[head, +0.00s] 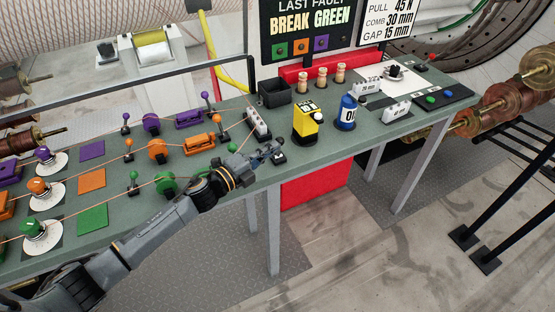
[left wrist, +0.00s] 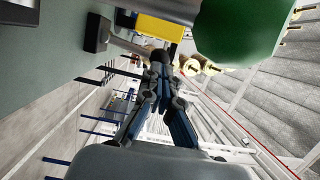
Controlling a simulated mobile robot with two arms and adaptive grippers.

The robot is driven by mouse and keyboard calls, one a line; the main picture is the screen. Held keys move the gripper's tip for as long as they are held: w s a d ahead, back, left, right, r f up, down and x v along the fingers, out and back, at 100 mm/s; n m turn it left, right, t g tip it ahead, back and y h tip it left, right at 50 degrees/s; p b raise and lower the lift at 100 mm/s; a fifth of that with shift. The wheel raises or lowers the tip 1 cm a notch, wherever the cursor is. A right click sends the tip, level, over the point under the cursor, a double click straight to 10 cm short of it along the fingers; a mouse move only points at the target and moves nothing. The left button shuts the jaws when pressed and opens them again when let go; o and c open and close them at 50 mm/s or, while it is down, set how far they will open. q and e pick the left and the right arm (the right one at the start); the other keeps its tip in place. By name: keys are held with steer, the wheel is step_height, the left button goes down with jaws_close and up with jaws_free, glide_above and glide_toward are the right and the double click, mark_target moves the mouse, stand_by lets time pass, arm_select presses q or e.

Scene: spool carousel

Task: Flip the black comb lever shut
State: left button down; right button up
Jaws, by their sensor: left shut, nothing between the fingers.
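My left gripper (head: 271,152) reaches over the front edge of the green bench with its fingers together and empty. It also shows in the left wrist view (left wrist: 160,65), fingertips meeting. The black block that looks like the comb lever's base (head: 279,158) sits at the bench edge just past the fingertips. In the left wrist view this black block (left wrist: 97,33) carries a grey rod (left wrist: 128,46) that runs toward the fingertips. The rod's end is hidden by or against the fingers; contact cannot be told. The white comb block (head: 258,123) stands behind the gripper. My right gripper is not seen.
A green ball (head: 232,147) is close beside my wrist. Coloured rollers and threads fill the bench to the left, including a green roller (head: 166,184). The floor in front is clear.

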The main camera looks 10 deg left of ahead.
arm_select(q)
steer(key=shift+w+a+r, duration=0.15)
steer(key=shift+w+a, duration=0.2)
steer(key=shift+w, duration=0.3)
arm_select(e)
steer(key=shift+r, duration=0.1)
arm_select(q)
steer(key=shift+a, duration=0.1)
stand_by(0.5)
